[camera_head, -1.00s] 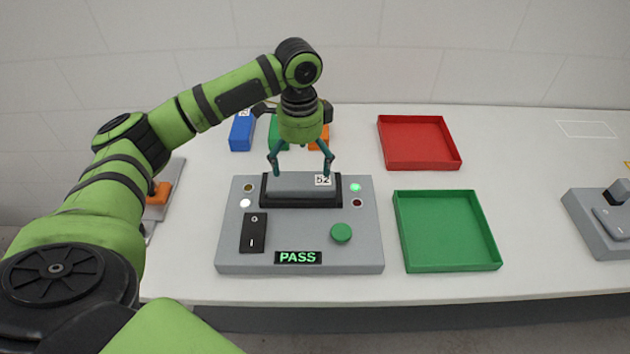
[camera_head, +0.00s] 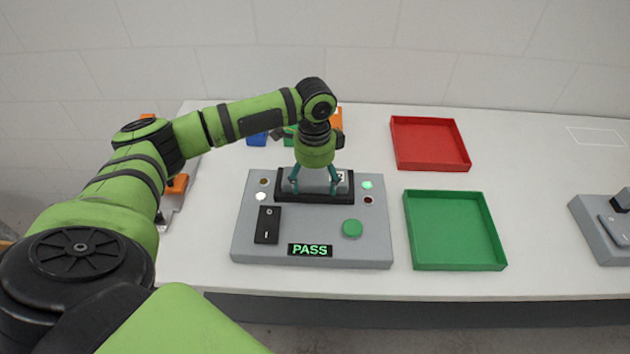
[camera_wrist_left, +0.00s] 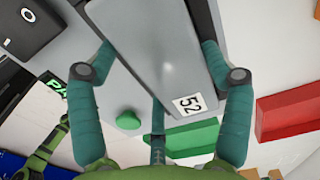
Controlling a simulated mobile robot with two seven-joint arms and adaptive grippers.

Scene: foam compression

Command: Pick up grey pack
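The grey pack (camera_head: 317,181) lies in the black-edged holder (camera_head: 346,193) on the grey test station (camera_head: 250,238). In the left wrist view the grey pack (camera_wrist_left: 160,55) carries a white label reading 52. My left gripper (camera_head: 315,190) is lowered over it from above. Its fingers (camera_wrist_left: 158,50) stand spread along both sides of the pack, close to its edges. I cannot tell whether they touch it. My right gripper is not in view.
The station shows a lit PASS display (camera_head: 310,250) and a green button (camera_head: 352,228). A red tray (camera_head: 430,145) and a green tray (camera_head: 455,232) stand empty to the right. Blue (camera_head: 257,139) and orange (camera_head: 336,118) blocks lie behind. Another grey device (camera_head: 603,232) is far right.

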